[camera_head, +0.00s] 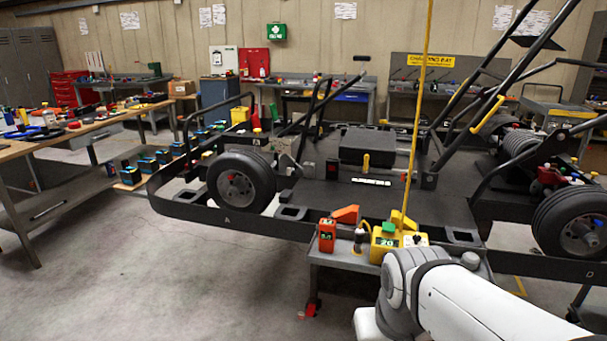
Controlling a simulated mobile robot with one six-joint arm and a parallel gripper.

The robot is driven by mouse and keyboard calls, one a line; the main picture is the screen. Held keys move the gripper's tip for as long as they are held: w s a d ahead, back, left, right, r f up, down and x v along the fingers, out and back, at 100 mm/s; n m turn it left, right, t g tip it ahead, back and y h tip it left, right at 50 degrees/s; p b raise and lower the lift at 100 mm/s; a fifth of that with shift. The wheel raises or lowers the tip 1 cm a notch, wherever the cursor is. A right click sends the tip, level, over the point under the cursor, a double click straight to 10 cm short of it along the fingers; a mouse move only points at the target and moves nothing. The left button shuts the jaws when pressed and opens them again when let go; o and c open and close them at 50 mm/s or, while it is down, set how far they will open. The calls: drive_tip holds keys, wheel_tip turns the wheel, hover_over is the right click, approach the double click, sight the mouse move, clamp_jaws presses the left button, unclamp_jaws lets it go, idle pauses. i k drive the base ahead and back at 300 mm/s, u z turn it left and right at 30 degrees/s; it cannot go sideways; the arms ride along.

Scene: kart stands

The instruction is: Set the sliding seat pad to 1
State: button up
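A black kart frame stands in the middle of the camera_head view. On its deck is a dark, boxy block (368,143), which looks like the seat pad. A small yellow upright piece (366,162) stands at its front. A short white marked strip (371,182) lies on the deck in front of it. Its marks are too small to read, so I cannot tell the pad's setting. My white arm reaches in from the lower right, in front of the kart. My gripper is not in view.
A small grey stand (345,262) before the kart holds an orange device (327,235) and a yellow box (384,243) marked 20. A wheel (241,181) and cluttered workbench (85,130) are left.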

sight(365, 149)
drive_tip(key=u, duration=0.4)
drive_tip(key=i, duration=1.2)
drive_tip(key=z, duration=0.5)
drive_tip(key=i, duration=0.5)
drive_tip(key=z, duration=0.4)
drive_tip(key=k, duration=0.9)
drive_tip(key=z, duration=0.15)
drive_tip(key=i, duration=0.9)
